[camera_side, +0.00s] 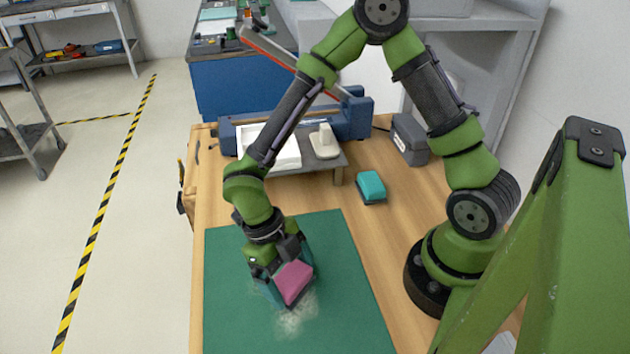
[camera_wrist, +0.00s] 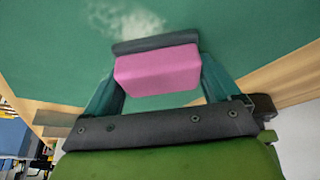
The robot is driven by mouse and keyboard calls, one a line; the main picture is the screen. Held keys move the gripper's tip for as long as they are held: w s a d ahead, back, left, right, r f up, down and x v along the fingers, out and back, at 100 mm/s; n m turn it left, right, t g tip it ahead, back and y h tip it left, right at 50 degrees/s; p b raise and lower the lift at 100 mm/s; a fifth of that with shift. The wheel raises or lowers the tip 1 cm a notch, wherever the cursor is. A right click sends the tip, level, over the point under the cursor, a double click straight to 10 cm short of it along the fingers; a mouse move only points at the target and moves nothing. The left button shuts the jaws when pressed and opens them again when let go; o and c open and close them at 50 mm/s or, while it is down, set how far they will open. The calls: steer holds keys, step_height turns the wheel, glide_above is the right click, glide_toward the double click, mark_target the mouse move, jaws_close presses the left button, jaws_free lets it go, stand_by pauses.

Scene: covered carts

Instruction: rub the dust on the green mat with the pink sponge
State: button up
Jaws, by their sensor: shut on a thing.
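The pink sponge (camera_side: 293,281) is held in my gripper (camera_side: 288,284), low over the green mat (camera_side: 345,260). In the wrist view the pink sponge (camera_wrist: 158,72) sits between the two teal fingers of my gripper (camera_wrist: 160,78), with a dark grey layer along its far edge. A pale patch of dust (camera_side: 293,318) lies on the mat just in front of the sponge; the dust (camera_wrist: 125,20) also shows beyond the sponge in the wrist view. I cannot tell whether the sponge touches the mat.
A teal sponge-like block (camera_side: 371,186) lies on the wooden table behind the mat. A small grey stand (camera_side: 325,166) with a white tray (camera_side: 283,152) and a pale object (camera_side: 323,141) is at the back. A grey box (camera_side: 409,138) stands at the back right. Much of the mat is clear.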

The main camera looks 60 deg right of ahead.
steer(key=shift+w+a, duration=2.7)
steer(key=shift+a, duration=0.05)
steer(key=shift+s+a, duration=0.7)
steer(key=shift+s, duration=0.15)
steer(key=shift+s+d, duration=4)
steer(key=shift+d, duration=0.2)
steer(key=shift+s+a, duration=0.55)
steer(key=shift+a, duration=0.45)
steer(key=shift+w+a, duration=3.9)
steer(key=shift+a, duration=0.1)
steer(key=shift+s+a, duration=0.55)
steer(key=shift+s, duration=0.05)
steer(key=shift+s+d, duration=0.1)
steer(key=shift+s, duration=0.15)
steer(key=shift+s+d, duration=3.75)
steer(key=shift+d, duration=0.05)
steer(key=shift+s+d, duration=0.15)
step_height(320, 180, up, 8)
